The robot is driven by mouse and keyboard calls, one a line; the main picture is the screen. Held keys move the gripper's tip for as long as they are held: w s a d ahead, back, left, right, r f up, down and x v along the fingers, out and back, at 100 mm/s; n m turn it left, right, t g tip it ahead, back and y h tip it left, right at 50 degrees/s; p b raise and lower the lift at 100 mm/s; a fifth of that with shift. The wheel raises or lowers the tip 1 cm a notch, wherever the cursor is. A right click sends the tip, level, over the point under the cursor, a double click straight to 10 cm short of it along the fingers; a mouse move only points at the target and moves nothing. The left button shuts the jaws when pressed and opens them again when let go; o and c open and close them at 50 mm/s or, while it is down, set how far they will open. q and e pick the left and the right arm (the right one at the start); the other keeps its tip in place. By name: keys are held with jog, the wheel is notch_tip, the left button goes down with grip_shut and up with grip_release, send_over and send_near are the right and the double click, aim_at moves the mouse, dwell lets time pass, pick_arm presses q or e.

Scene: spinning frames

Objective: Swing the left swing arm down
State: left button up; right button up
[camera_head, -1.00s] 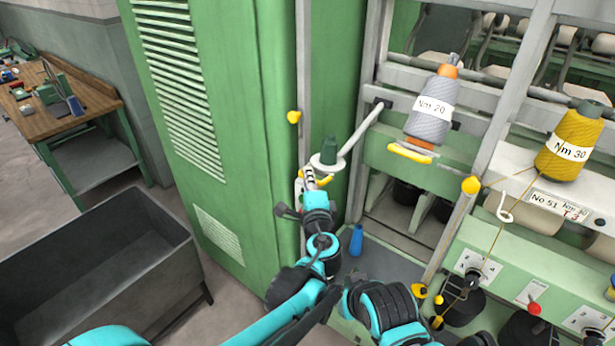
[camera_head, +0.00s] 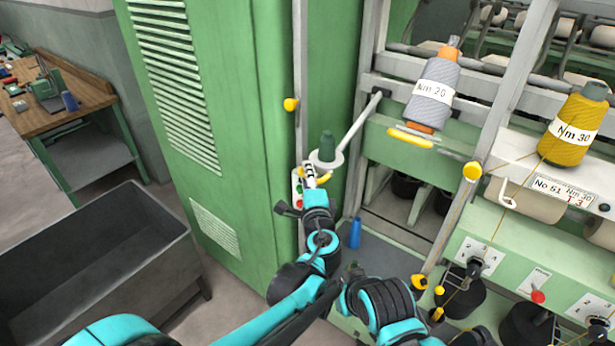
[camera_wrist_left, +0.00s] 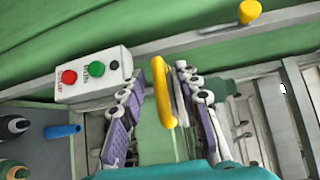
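The left swing arm (camera_head: 357,124) is a pale rod sloping down and left from the machine frame. Its end carries a round white disc (camera_head: 315,159) with a green cone-shaped holder (camera_head: 327,145) and a yellow handle (camera_head: 323,179). My left gripper (camera_head: 308,174) is at this handle, which it partly hides. In the left wrist view, the yellow handle (camera_wrist_left: 162,92) stands between the two fingers of my open left gripper (camera_wrist_left: 155,95), close to the right finger, with a clear gap to the left finger. My right arm is at the bottom centre; its fingers cannot be made out.
A second swing arm carries the grey Nm 20 bobbin (camera_head: 432,95). A yellow Nm 30 bobbin (camera_head: 575,130) stands at the right. A green cabinet (camera_head: 250,120) rises beside my left gripper. A button box (camera_wrist_left: 93,74) and a blue cone (camera_head: 354,233) are near it.

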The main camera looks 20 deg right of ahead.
pick_arm(q)
notch_tip(320, 180, up, 10)
jog(key=shift+s+r, duration=0.1)
dwell(0.5)
jog(key=s+a+p, duration=0.1)
jog(key=s, duration=0.7)
jog(key=shift+s+a+r, duration=0.15)
jog(key=shift+s, duration=0.2)
dwell(0.5)
